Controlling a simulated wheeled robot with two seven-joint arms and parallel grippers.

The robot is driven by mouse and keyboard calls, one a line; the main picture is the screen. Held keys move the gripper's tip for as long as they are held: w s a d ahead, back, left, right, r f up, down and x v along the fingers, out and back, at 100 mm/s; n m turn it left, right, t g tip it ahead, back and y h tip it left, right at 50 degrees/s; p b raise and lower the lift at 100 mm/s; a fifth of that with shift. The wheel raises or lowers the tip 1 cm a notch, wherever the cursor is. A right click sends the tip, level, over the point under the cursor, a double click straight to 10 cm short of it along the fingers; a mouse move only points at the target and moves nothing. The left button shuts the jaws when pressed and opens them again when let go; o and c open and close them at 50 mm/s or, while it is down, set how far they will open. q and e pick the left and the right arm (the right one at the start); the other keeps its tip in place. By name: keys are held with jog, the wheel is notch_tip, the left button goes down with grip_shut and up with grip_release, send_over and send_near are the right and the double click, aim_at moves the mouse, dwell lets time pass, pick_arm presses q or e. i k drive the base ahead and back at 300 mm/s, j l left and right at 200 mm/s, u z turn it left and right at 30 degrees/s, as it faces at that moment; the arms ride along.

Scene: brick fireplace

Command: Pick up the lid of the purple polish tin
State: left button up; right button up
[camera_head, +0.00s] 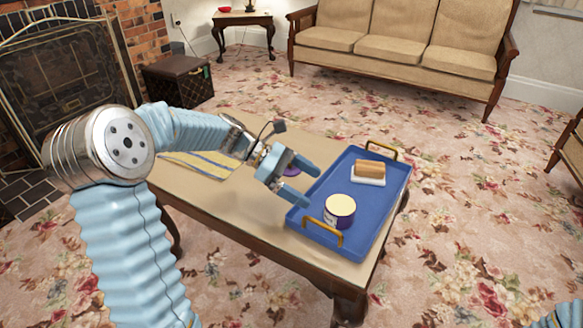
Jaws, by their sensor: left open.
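The purple polish tin (340,216) stands upright in the near part of the blue tray (375,219), with its pale contents showing and no lid on top. A purple piece that looks like the lid (291,171) shows at my left gripper (311,187), partly hidden by the fingers. My left gripper is open, its fingers pointing right toward the tray's left edge. I cannot tell whether the lid touches the fingers or lies on the table beyond them. My right gripper is out of view.
The tray has two yellow handles and holds a brush-like block with a white base (369,174). A striped cloth (200,164) lies on the wooden table (222,203), behind my left arm. A sofa (400,45) stands beyond; carpet surrounds the table.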

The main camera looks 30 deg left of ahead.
aim_at(290, 170)
jog(key=j+z, duration=0.7)
jog(key=j, duration=0.15)
jog(key=k+j+z, duration=0.15)
jog(key=j+z, duration=0.2)
